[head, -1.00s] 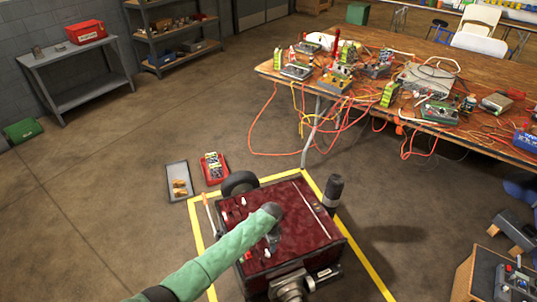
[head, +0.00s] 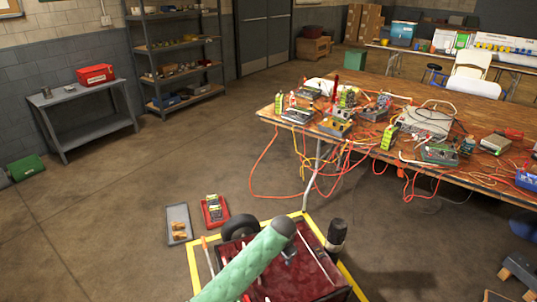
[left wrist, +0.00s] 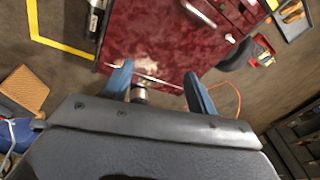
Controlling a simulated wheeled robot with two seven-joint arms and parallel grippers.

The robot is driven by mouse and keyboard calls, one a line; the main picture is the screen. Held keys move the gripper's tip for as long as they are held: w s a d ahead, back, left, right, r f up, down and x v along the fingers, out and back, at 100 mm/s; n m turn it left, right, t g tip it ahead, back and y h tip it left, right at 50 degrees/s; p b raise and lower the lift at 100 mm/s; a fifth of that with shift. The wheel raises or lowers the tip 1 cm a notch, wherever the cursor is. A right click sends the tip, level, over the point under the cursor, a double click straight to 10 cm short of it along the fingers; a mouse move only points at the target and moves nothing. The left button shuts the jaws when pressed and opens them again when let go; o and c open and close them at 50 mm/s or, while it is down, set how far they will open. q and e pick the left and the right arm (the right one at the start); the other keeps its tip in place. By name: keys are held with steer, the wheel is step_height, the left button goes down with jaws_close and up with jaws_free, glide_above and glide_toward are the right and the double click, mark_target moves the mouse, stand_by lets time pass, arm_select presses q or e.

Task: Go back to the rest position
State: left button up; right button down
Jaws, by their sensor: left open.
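My left arm, in a green sleeve, reaches in from the bottom of the head view over the dark red top of a wheeled cart (head: 318,278). My left gripper (head: 290,258) shows only in small part beyond the sleeve's dark end. In the left wrist view the two blue fingers of the left gripper (left wrist: 160,85) are apart, with nothing held between them. The red cart top (left wrist: 150,35) lies beyond the fingers; a gap to it seems to show. My right gripper is in neither view.
Yellow tape (head: 194,262) marks the floor around the cart. A grey tray (head: 179,224) and a red tray (head: 214,210) lie beside it. A wooden table (head: 470,155) crowded with devices and cables stands right. Open floor (head: 110,215) lies left.

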arm_select(q)
step_height(320, 180, up, 9)
steer(key=s+n+t+h, duration=0.1)
steer(key=s, duration=0.1)
steer(key=s+a+r+n+t+h, duration=0.1)
steer(key=s+a+r+n, duration=0.1)
steer(key=s+a+r, duration=0.35)
steer(key=s+a+r+n+t, duration=0.1)
steer(key=s+a+r+n, duration=0.15)
steer(key=s+a, duration=0.55)
steer(key=s+a+f+g, duration=0.1)
steer(key=s+f, duration=0.3)
steer(key=s, duration=0.6)
steer(key=s+a+f+n+g, duration=0.1)
steer(key=s+a+f, duration=0.2)
steer(key=s, duration=0.7)
steer(key=s+a+f+n+g, duration=0.1)
steer(key=s+f, duration=0.3)
steer(key=s, duration=0.6)
steer(key=shift+a+f+g+y, duration=0.3)
steer(key=shift+a+g+y, duration=0.1)
steer(key=shift+a, duration=0.45)
